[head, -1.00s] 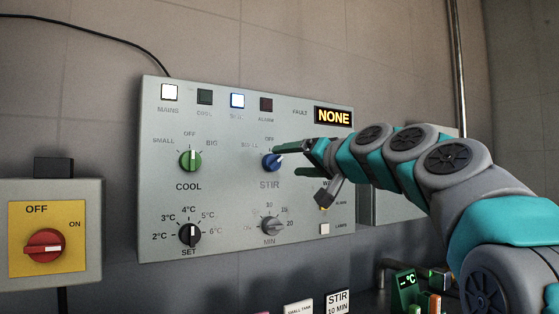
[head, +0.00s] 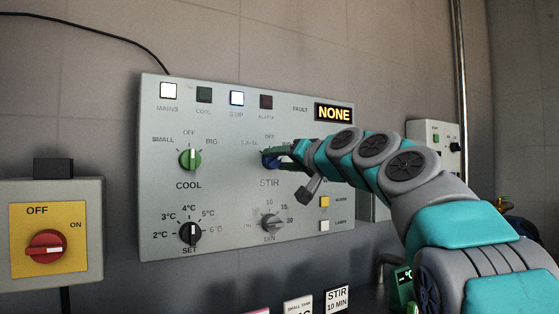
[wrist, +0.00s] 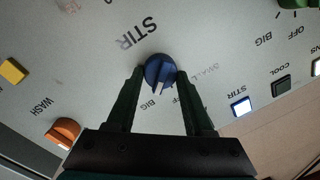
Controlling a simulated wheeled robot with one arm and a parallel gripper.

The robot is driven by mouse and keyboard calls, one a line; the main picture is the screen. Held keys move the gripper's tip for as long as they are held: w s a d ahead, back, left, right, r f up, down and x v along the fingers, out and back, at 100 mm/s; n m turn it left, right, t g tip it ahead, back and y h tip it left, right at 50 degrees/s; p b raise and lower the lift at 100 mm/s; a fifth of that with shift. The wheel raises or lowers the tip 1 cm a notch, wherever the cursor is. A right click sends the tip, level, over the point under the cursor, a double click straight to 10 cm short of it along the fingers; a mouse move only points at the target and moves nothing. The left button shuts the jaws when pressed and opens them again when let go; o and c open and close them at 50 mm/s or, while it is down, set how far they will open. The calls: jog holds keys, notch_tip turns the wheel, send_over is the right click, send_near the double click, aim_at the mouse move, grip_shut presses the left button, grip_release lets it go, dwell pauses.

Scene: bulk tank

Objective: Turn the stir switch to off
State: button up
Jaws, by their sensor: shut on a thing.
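The blue stir switch (head: 265,160) is a round knob on the grey control panel, mostly hidden by my fingers in the head view. In the wrist view the stir switch (wrist: 159,69) sits between my fingertips, above the word BIG. Its pale pointer mark faces down in that picture, towards the side with BIG. My gripper (head: 276,157) is at the knob and shut on it. In the wrist view my gripper (wrist: 160,84) has one dark finger on each side of the knob. The stir lamp (head: 237,98) is lit.
The green cool knob (head: 190,160) is left of the stir switch, and the grey minute knob (head: 271,224) is below it. A yellow alarm button (head: 324,202) is lower right. The red mains switch (head: 45,247) stands apart at the left. The fault display (head: 333,114) reads NONE.

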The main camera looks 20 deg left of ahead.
grip_shut()
